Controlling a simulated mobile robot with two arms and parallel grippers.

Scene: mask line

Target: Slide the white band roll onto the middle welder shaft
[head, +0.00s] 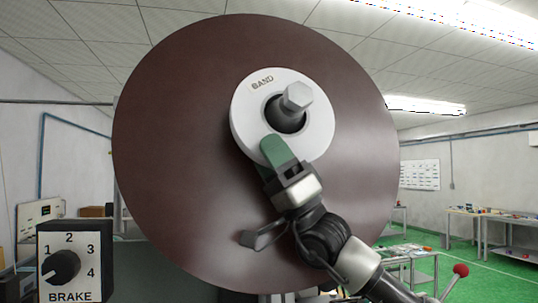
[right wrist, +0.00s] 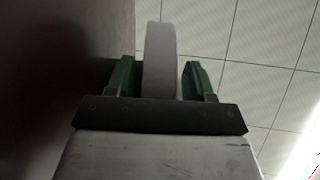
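The white band roll (head: 316,140), marked BAND, is a thick ring around the grey shaft (head: 296,97). The shaft's hexagonal end sticks out through the roll's hole in front of a big dark maroon disc (head: 180,150). My right gripper (head: 278,152) is at the roll's lower left edge, one green finger over its front face. In the right wrist view the roll (right wrist: 160,60) stands edge-on between both green fingers (right wrist: 160,80), with a narrow gap on each side. The back finger is hidden in the head view. My left gripper is not in view.
A black box with a BRAKE dial (head: 66,268) stands at the lower left. In the right wrist view the disc (right wrist: 60,60) is close on the left. A red-knobbed lever (head: 460,270) is at the lower right. Benches (head: 510,225) stand far back.

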